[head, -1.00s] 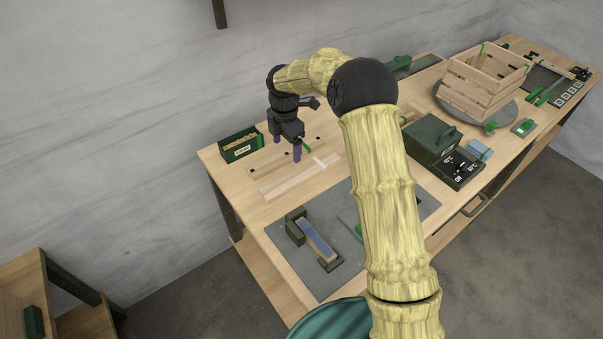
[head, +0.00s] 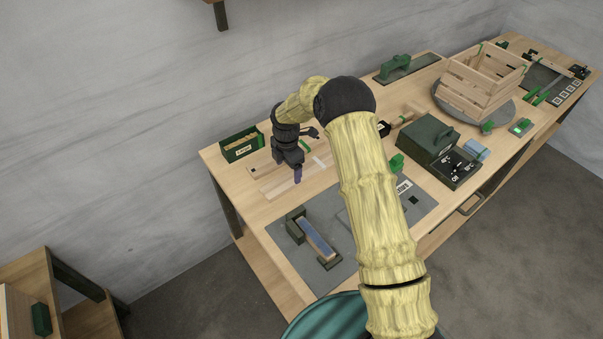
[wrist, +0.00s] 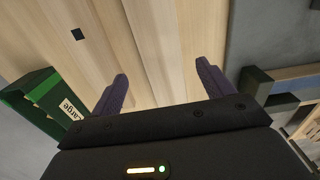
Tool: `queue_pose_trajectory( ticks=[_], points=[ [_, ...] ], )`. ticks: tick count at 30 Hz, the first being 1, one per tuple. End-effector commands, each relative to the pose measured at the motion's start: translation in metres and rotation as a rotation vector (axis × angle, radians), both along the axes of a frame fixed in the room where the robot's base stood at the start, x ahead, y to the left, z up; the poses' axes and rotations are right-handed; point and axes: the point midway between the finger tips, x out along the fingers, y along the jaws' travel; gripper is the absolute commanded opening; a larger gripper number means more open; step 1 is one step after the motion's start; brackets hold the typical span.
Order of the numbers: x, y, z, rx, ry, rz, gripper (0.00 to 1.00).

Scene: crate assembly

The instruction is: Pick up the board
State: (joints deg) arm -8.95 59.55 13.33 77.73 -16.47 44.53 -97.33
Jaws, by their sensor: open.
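Pale wooden boards (head: 283,189) lie side by side on the workbench, below my gripper (head: 296,174). In the wrist view, board strips (wrist: 153,40) run between and beyond the two purple fingers of my gripper (wrist: 161,70). The fingers are apart, with nothing clamped between them. One strip passes through the gap between the fingertips. A board with a dark square mark (wrist: 78,34) lies to the left. I cannot tell whether the fingertips touch the wood. In the head view my gripper covers part of the boards.
A green box labelled "Large" (head: 240,146) stands left of the boards. A grey mat (head: 290,272) with a dark holder and blue-topped block (head: 318,238) lies in front. A slatted crate (head: 480,85) and a green case (head: 428,138) stand farther right.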

Motion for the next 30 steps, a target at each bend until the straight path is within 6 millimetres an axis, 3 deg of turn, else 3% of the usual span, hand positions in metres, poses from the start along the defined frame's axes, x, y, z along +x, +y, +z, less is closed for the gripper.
queue_pose_trajectory(
  ticks=[11,27,30],
  points=[
    [-0.004,0.0,-0.043,0.0,0.002,0.001,0.8],
    [-0.003,0.0,-0.044,0.0,0.001,0.0,0.8],
    [-0.003,0.0,-0.044,0.0,0.001,0.0,0.6]
  ],
)
